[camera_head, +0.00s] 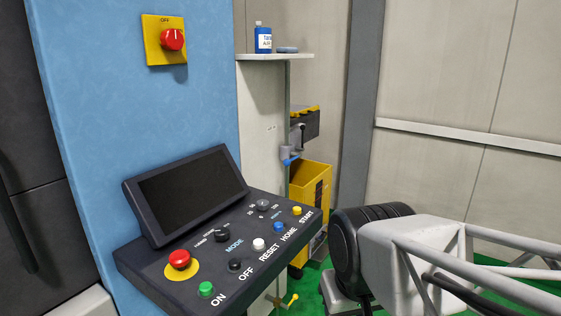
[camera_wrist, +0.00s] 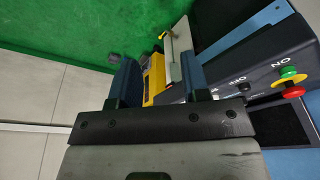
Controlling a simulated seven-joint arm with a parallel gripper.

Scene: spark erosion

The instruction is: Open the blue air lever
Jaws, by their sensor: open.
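The blue air lever (camera_head: 290,161) is a small blue handle on a grey fitting. In the head view it sits on the side of the pale cabinet beyond the control panel, above the yellow cart. I cannot make it out in the wrist view. My gripper (camera_wrist: 160,85) shows in the wrist view with its two dark fingers apart and nothing held between them. In the head view my wrist is at the lower right, nearer than the lever and well apart from it; the fingertips are not clear there.
The control panel (camera_head: 185,262) with knobs and buttons juts out left of my arm. A yellow cart (camera_head: 312,190) stands below the lever; its yellow also shows in the wrist view (camera_wrist: 154,74). A shelf (camera_head: 273,57) holds a blue bottle (camera_head: 264,40). Green floor (camera_wrist: 75,30) is open.

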